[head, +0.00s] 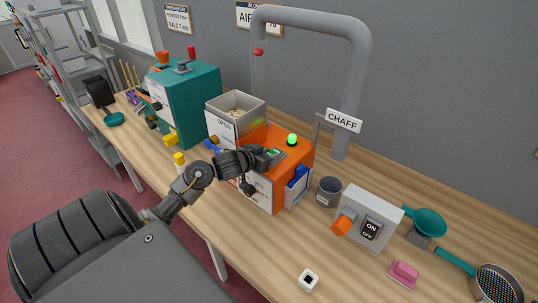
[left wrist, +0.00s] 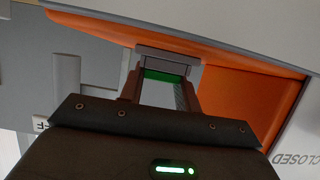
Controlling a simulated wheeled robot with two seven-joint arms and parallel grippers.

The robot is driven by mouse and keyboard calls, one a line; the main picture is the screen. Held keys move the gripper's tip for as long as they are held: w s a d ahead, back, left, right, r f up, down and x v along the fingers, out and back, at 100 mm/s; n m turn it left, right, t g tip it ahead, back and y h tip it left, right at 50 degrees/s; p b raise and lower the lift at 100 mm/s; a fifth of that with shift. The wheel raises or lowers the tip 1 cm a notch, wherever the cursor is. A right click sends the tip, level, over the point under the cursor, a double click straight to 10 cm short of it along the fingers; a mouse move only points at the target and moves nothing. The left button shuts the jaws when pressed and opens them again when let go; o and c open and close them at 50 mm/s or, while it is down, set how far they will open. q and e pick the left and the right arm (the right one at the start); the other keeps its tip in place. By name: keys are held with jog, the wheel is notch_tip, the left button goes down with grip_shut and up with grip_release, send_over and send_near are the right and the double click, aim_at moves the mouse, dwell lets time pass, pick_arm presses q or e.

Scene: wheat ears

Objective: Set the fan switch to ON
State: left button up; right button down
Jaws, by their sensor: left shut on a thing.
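The fan switch (head: 370,229) is a dark panel marked ON above OFF, on the front of a light grey box (head: 366,206) right of centre in the head view. An orange block-like part (head: 343,222) sits at the box's left front. I cannot tell which way the switch is set. My left gripper (head: 272,157) is at the orange machine (head: 290,158), well left of the switch box. The left wrist view shows its fingers (left wrist: 168,72) shut on a small grey block (left wrist: 168,56), with a green strip beneath it. My right gripper is not in view.
A grey cup (head: 329,191) stands between the orange machine and the switch box. A grey pipe (head: 357,80) rises behind. The front bench is mostly clear.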

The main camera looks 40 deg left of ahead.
pick_arm(q)
jog(key=shift+w+r+g, duration=0.15)
jog(key=shift+r+g, duration=0.1)
jog(key=shift+g, duration=0.85)
jog(key=o, duration=1)
jog(key=v, duration=1)
jog(key=shift+s+r, duration=0.25)
jog(key=shift+s, duration=0.05)
